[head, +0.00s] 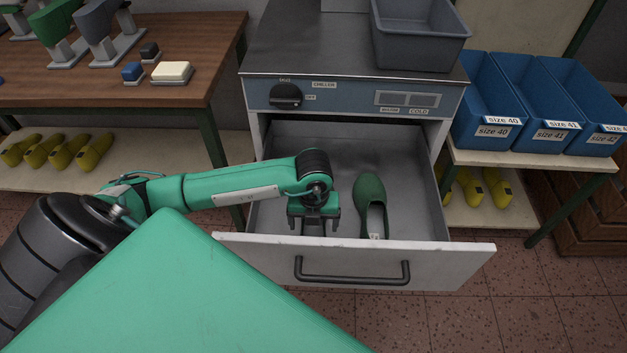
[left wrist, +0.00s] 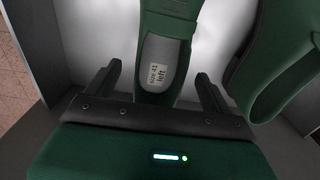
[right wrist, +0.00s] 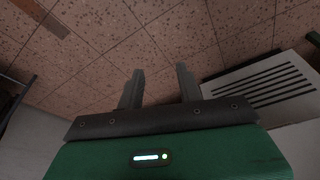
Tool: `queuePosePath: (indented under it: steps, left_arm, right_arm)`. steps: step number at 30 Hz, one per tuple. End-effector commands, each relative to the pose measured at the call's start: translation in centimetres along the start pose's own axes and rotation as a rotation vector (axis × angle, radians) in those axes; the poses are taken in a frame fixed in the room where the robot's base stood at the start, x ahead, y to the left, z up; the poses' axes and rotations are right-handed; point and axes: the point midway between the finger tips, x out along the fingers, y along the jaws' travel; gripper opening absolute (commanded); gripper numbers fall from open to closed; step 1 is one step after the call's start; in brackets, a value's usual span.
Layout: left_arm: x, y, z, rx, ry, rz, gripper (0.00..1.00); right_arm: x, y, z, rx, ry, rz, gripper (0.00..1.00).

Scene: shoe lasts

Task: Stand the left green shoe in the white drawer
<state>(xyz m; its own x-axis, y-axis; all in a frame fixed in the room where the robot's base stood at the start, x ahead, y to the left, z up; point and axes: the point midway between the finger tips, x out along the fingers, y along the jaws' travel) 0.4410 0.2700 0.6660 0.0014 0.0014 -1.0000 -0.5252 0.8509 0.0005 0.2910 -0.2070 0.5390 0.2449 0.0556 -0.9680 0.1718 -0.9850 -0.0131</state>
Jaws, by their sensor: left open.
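The white drawer (head: 440,264) is pulled open under the grey-topped cabinet. The left green shoe (left wrist: 163,78) shows in the left wrist view, its insole label reading "size 41 left"; my arm and gripper hide it in the head view. My left gripper (head: 314,222) is open inside the drawer, with its fingers on either side of that shoe's heel end and gaps visible. A second green shoe (head: 370,200) stands in the drawer to the right, also in the left wrist view (left wrist: 280,65). My right gripper (right wrist: 160,68) is open and empty, facing the floor.
A grey bin (head: 420,40) stands on the cabinet top (head: 310,45). Blue size bins (head: 490,100) stand on a table at right. A wooden table (head: 190,95) with shoe lasts is at left.

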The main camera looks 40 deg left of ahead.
Motion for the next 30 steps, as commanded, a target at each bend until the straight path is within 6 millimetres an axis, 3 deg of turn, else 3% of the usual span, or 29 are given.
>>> queuePosePath:
  steps: [6, 12, 30]
  left_arm:
    - [-4.7, -0.1, 0.0, 0.001, -0.002, -0.002, 0.85]
    - [-7.0, 0.0, 0.0, 0.0, -0.002, -0.001, 0.85]
    - [-7.4, 0.0, 0.0, 0.0, 0.0, 0.0, 0.85]
  right_arm:
    - [0.7, 0.0, -0.1, 0.0, -0.002, -0.001, 0.36]
    - [1.0, 0.0, -0.4, 0.001, 0.0, 0.0, 0.36]
    - [1.1, -0.2, 0.3, 0.001, -0.009, -0.004, 0.36]
